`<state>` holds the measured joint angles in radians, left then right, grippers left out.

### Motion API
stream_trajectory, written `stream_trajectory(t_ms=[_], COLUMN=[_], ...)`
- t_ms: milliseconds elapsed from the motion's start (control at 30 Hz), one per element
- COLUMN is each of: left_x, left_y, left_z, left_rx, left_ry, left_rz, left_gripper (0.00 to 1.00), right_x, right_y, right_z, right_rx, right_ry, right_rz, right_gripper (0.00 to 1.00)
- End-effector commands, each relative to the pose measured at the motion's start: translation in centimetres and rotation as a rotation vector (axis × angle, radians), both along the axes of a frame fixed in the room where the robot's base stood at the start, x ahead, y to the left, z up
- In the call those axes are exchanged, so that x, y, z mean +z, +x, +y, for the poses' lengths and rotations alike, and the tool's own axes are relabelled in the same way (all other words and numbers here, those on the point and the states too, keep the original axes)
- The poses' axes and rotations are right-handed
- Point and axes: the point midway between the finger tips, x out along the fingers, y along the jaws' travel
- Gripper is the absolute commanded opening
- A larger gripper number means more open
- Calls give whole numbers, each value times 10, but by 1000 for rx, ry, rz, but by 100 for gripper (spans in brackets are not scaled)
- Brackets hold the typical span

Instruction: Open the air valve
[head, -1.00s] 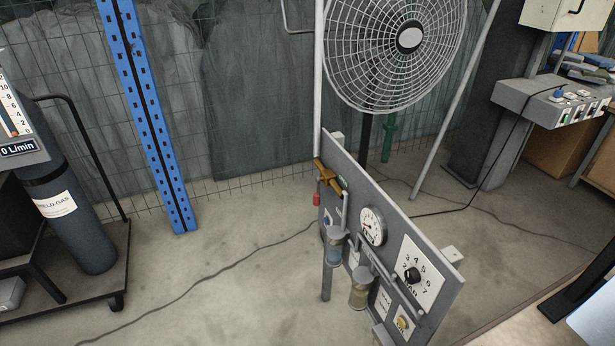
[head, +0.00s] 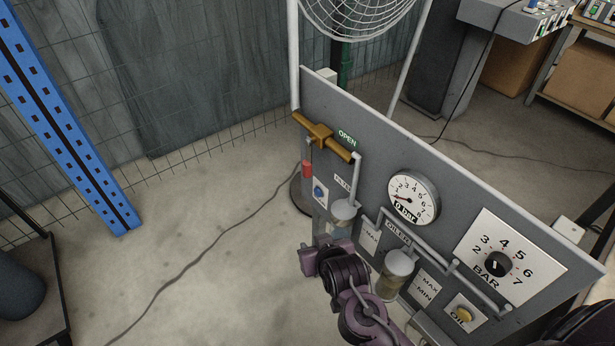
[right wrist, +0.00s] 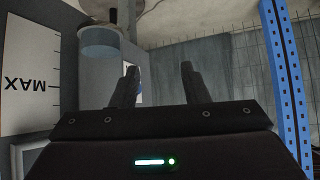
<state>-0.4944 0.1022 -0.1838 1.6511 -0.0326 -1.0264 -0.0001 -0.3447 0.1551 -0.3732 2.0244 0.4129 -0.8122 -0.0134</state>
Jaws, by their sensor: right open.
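The air valve is a brass body (head: 322,135) on a pipe at the left end of the grey panel, beside a green OPEN label (head: 347,139). Its lever hangs down and ends in a red grip (head: 307,170). My right gripper (right wrist: 159,82) is open, with nothing between its fingers in the right wrist view. In the head view my purple right wrist (head: 340,270) is below the valve, in front of the panel and apart from the red grip; the fingers are hard to make out there. My left gripper is not in view.
The panel (head: 440,185) carries a pressure gauge (head: 413,198), a BAR dial (head: 498,263), a filter bowl (head: 343,213) and an oiler bowl (head: 398,268) close to my right arm. A blue post (head: 65,125) stands left. The floor between is clear, except for a cable.

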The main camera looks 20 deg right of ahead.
Motion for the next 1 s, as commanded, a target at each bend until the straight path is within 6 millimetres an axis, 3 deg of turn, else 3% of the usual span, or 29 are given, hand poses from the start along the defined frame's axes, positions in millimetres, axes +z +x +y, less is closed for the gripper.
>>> stream_trajectory(t_ms=[100, 500, 767, 1000], left_x=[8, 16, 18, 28], left_y=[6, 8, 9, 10], left_z=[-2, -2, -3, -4], left_rx=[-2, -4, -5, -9], left_ry=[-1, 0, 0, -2], left_rz=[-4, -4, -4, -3], left_gripper=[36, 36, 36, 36], right_x=[39, 102, 118, 117], right_y=[25, 62, 74, 112], right_z=[7, 1, -4, -14], right_rx=[-56, -202, -233, -233], right_ry=[33, -50, -101, -101], right_rz=[-183, -619, -739, -737], right_gripper=[41, 41, 41, 41])
